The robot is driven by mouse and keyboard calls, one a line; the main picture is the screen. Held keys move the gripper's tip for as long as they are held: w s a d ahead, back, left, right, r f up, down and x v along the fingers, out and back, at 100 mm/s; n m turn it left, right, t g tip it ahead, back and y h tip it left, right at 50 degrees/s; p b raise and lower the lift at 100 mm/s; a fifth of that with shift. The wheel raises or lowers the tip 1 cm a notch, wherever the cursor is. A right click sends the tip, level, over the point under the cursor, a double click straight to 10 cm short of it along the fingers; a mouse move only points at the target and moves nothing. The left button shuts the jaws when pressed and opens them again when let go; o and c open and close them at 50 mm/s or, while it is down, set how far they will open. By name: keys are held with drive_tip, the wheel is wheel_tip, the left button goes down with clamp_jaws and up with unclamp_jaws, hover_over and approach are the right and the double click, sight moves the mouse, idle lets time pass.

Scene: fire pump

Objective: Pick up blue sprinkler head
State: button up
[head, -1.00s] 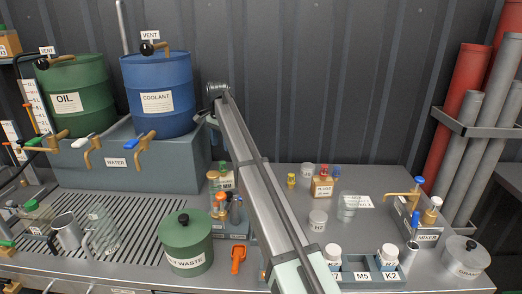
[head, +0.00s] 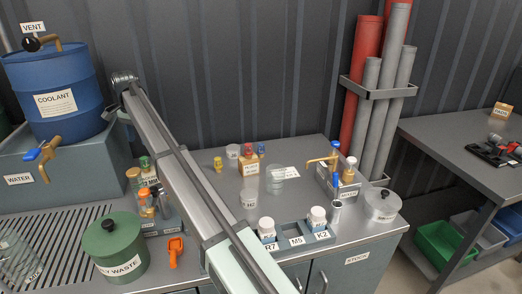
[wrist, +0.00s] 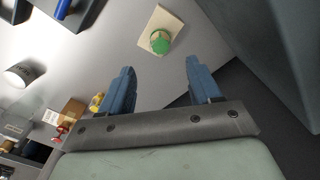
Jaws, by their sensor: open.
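A small blue piece, which looks like the blue sprinkler head (head: 261,148), stands at the back of the bench in the head view. It is just right of a similar red piece (head: 248,150), by a tan labelled box (head: 249,169). I cannot make it out for certain in the wrist view. My gripper (wrist: 158,68) is open and empty in the wrist view, its two blue fingers well apart. A green round piece (wrist: 160,41) on a tan base shows beyond the fingertips. In the head view my gripper is hidden behind my arm.
A yellow piece (head: 218,163) stands left of the tan box. Clear and white jars stand in front. The blue coolant drum (head: 58,90) is at left. A second bench (head: 455,150) is far right.

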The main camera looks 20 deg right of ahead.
drive_tip(key=shift+o, duration=0.5)
drive_tip(key=shift+w+d, duration=0.1)
drive_tip(key=shift+d, duration=0.1)
drive_tip(key=w+d+f+m, duration=0.1)
drive_tip(key=w+d, duration=0.2)
drive_tip(key=d, duration=0.8)
drive_tip(key=w+d+m, duration=0.2)
drive_tip(key=w+d, duration=0.1)
drive_tip(key=d, duration=0.8)
drive_tip(key=m, duration=0.6)
hover_over(261, 150)
drive_tip(key=w, duration=0.1)
drive_tip(key=shift+f, duration=1.5)
drive_tip(key=f, duration=0.8)
drive_tip(key=shift+d, duration=0.3)
drive_tip(key=shift+w+a+f, duration=0.1)
drive_tip(key=shift+w+f, duration=0.05)
drive_tip(key=shift+f, duration=1.2)
drive_tip(key=shift+w+a+f, duration=0.1)
drive_tip(key=shift+w+f, duration=0.05)
drive_tip(key=shift+f, duration=1.2)
drive_tip(key=c, duration=1.2)
